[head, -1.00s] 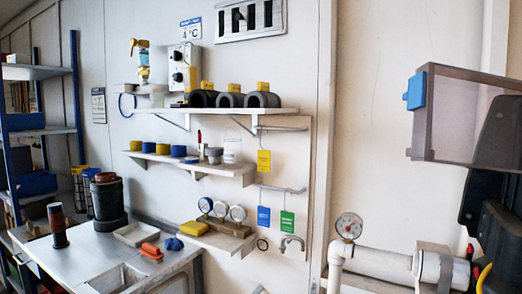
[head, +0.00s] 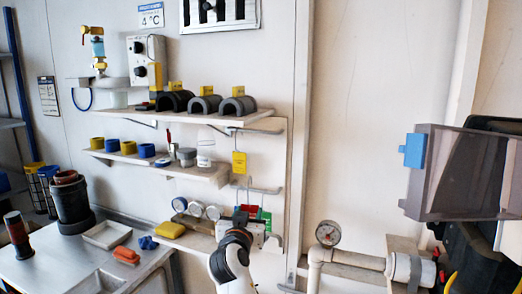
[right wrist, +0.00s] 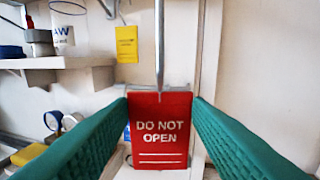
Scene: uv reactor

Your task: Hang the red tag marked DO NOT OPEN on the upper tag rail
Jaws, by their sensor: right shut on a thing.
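The red tag with white DO NOT OPEN lettering (right wrist: 160,133) is upright between the green fingers of my right gripper (right wrist: 160,120), which is shut on it. A thin metal rod rises from its top edge. In the head view my right gripper (head: 252,218) is in front of the lower tag rail area, with a bit of red showing. The upper tag rail (head: 262,131) is above it, under the top shelf's right end. A yellow tag (head: 239,162) hangs there and shows in the right wrist view (right wrist: 126,42). The lower tag rail (head: 264,190) is partly hidden. My left gripper is not in view.
Wall shelves (head: 205,116) with dark pipe pieces stand left of the rails. A gauge (head: 328,233) on white piping is at lower right. A translucent cover with a blue latch (head: 414,150) juts out at right. Bare wall lies between the rails and the cover.

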